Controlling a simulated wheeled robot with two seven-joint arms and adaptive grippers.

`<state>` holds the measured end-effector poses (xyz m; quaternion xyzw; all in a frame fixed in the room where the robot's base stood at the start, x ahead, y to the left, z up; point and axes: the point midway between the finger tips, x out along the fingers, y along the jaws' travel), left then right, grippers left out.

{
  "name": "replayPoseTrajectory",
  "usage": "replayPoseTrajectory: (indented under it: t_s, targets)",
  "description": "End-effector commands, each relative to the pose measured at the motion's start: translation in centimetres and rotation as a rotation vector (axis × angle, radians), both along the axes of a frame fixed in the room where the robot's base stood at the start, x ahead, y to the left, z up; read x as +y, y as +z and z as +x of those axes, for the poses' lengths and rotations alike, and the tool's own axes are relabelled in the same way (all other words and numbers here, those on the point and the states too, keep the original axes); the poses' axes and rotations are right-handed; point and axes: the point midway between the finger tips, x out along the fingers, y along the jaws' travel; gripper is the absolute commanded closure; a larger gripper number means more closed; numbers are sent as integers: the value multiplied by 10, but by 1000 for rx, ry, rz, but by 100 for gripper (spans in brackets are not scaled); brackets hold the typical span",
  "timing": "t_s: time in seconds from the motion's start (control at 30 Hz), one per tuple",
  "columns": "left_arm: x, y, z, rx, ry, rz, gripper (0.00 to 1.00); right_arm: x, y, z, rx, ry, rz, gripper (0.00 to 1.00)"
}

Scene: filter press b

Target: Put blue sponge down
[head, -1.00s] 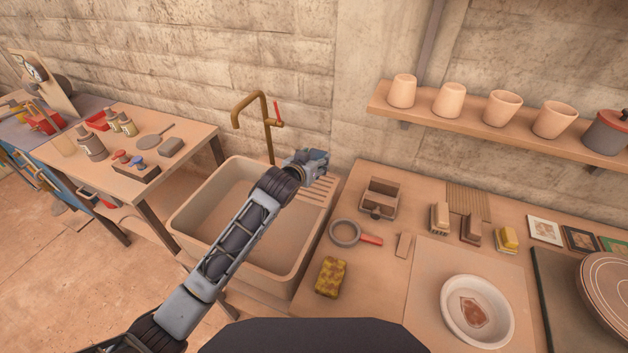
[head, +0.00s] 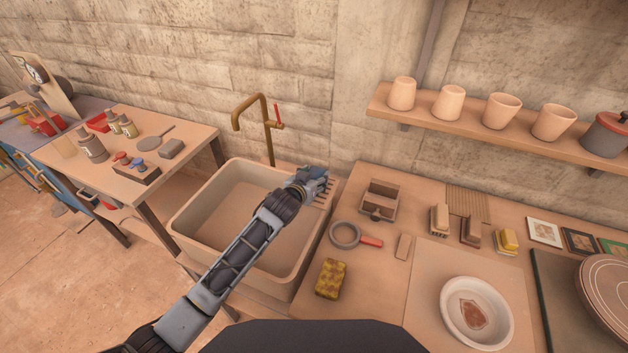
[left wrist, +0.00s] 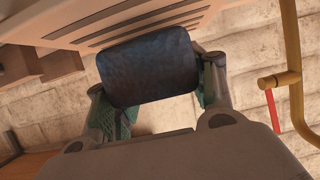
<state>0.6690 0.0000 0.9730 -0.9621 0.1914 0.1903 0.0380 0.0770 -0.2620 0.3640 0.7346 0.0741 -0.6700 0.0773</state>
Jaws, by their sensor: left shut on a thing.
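The blue sponge (left wrist: 148,67) is a dark blue block between the fingers of my left gripper in the left wrist view. My left gripper (head: 318,177) is shut on it. In the head view, gripper and sponge are over the ribbed draining part (head: 327,194) at the right side of the sink. The gripper hides most of the sponge there. I cannot tell whether the sponge touches the ribs. My right gripper is not in view.
The sink basin (head: 215,205) is empty, with a brass tap (head: 268,125) behind it. To the right on the table are a yellow sponge (head: 330,279), a round sieve-like tool (head: 345,234), a divided wooden box (head: 380,199) and a white bowl (head: 509,318).

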Motion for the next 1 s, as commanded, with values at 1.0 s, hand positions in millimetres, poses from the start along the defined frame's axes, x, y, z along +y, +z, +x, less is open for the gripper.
replayPoseTrajectory:
  t_s: [1.0]
  targets:
    - [0,-16,0,-1,0,0,24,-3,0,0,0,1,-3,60]
